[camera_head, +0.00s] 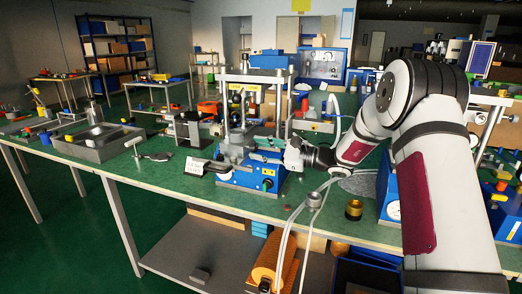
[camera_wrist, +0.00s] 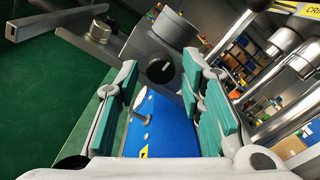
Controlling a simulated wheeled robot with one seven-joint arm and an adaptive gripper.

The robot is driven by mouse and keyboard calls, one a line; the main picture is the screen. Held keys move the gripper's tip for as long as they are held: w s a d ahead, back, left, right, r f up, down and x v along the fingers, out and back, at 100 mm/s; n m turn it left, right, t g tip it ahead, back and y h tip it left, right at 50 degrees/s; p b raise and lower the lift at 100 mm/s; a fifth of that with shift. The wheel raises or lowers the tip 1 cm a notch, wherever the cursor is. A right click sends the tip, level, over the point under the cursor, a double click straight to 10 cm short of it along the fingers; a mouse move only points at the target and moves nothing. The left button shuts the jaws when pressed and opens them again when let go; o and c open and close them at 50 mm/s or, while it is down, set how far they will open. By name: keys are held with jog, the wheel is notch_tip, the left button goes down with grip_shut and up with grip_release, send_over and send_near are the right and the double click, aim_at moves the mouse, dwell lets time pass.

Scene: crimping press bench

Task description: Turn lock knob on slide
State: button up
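The crimping press (camera_head: 246,130) stands on the bench with a blue base (camera_head: 255,180). My gripper (camera_head: 288,156) is at its right side in the head view, and the lock knob cannot be made out there. In the wrist view, a dark round knob with a ridge (camera_wrist: 160,70) sits on a grey metal slide part (camera_wrist: 155,42). I take it to be the lock knob. My gripper (camera_wrist: 159,78) is open, with its teal-padded fingers on either side of the knob in the picture. Gaps show on both sides. Whether the knob lies at fingertip depth is unclear.
The blue base (camera_wrist: 160,122) with a small lever (camera_wrist: 139,117) lies below the knob in the wrist view. Metal columns (camera_wrist: 300,62) stand close on the right. A metal tray (camera_head: 100,153) is at left.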

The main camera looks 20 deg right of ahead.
jog(key=shift+d, duration=0.1)
jog(key=v, duration=1.2)
dwell(0.4)
